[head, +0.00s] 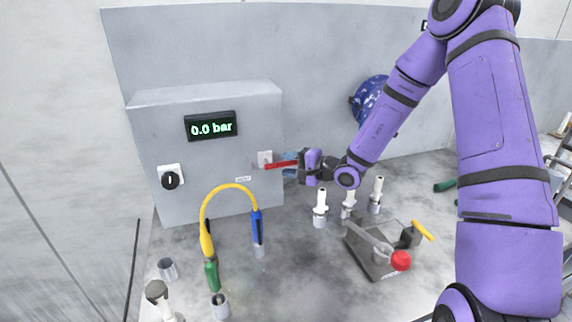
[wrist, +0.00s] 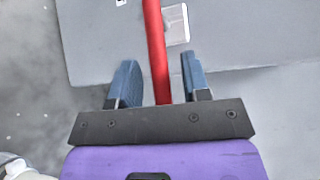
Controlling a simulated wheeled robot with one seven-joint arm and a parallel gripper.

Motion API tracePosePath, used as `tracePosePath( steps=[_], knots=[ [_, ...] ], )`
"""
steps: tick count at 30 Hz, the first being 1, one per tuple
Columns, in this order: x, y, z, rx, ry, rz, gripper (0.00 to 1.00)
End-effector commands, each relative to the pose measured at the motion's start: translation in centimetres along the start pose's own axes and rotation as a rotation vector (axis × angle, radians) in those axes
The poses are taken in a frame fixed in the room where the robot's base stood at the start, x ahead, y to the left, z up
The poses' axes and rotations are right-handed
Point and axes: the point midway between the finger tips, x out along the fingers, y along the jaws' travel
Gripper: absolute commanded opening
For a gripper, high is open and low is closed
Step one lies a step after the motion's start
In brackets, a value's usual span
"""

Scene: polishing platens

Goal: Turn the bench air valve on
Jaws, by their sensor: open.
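The bench air valve shows as a red lever (head: 279,165) on a pale square plate (head: 265,158), on the front of a grey box (head: 215,160). The lever sticks out from the box to the right in the head view. My gripper (head: 291,164) is open around the lever's outer part. In the wrist view, the red lever (wrist: 156,45) runs between the two blue fingers of my gripper (wrist: 160,75), with a gap on each side. The display (head: 210,126) on the box reads 0.0 bar.
A black knob (head: 170,180) is on the box's left. A yellow hose (head: 229,187) arches below the display. White-topped bottles (head: 320,205) and a grey fixture with a red knob (head: 401,261) stand on the bench below my arm. A blue round item (head: 368,97) is behind it.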

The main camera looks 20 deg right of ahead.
Motion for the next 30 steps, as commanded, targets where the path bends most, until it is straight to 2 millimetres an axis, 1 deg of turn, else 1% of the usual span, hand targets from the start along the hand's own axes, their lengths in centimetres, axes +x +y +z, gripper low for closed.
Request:
tracePosePath(
  steps=[1, 4, 13, 14, 15, 19, 26, 30],
  knots=[
    [0.4, 0.0, 0.0, 0.000, -0.001, 0.000, 0.43],
    [0.9, 0.0, 0.1, 0.000, -0.001, 0.000, 0.43],
    [1.1, 0.0, 0.0, 0.000, -0.001, 0.000, 0.43],
    [1.1, 0.0, 0.0, 0.000, -0.001, 0.000, 0.39],
    [1.1, 0.0, 0.0, 0.000, -0.001, 0.000, 0.29],
    [1.1, 0.0, 0.0, 0.000, -0.001, 0.000, 0.00],
    [1.2, -0.1, 0.0, -0.003, 0.000, 0.002, 0.00],
    [1.6, -0.3, -0.4, -0.022, 0.004, 0.019, 0.00]
  ],
)
